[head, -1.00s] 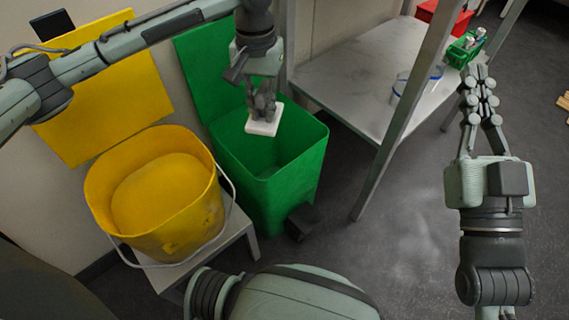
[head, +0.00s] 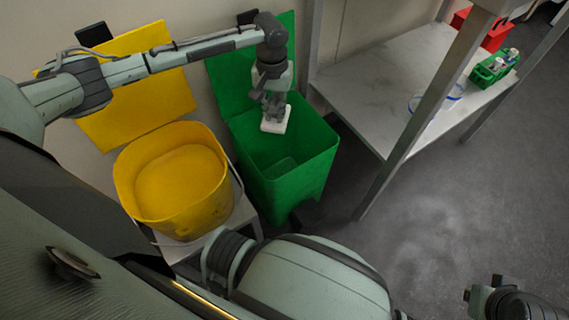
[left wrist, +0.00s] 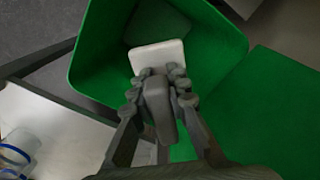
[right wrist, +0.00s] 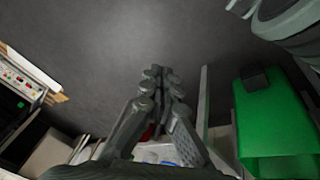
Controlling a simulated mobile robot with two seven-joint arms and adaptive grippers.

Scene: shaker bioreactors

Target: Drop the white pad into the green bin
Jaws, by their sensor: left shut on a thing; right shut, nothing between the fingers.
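The white pad (head: 275,119) hangs below my left gripper (head: 273,104), which is shut on it. It is over the mouth of the open green bin (head: 314,165), near the side by the raised lid. In the left wrist view the pad (left wrist: 157,56) is between the fingertips (left wrist: 158,74), with the bin's green inside walls (left wrist: 97,35) around it. My right gripper shows only in part at the lower right of the head view (head: 478,297); in the right wrist view its fingers (right wrist: 160,80) are together and empty. The bin also shows there (right wrist: 268,120).
A yellow bucket (head: 212,212) with an open lid stands left of the green bin on a small stand. A grey shelf table (head: 372,75) stands to the right, with a green rack (head: 490,72) and a red box (head: 490,32). The floor (head: 450,200) at right is clear.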

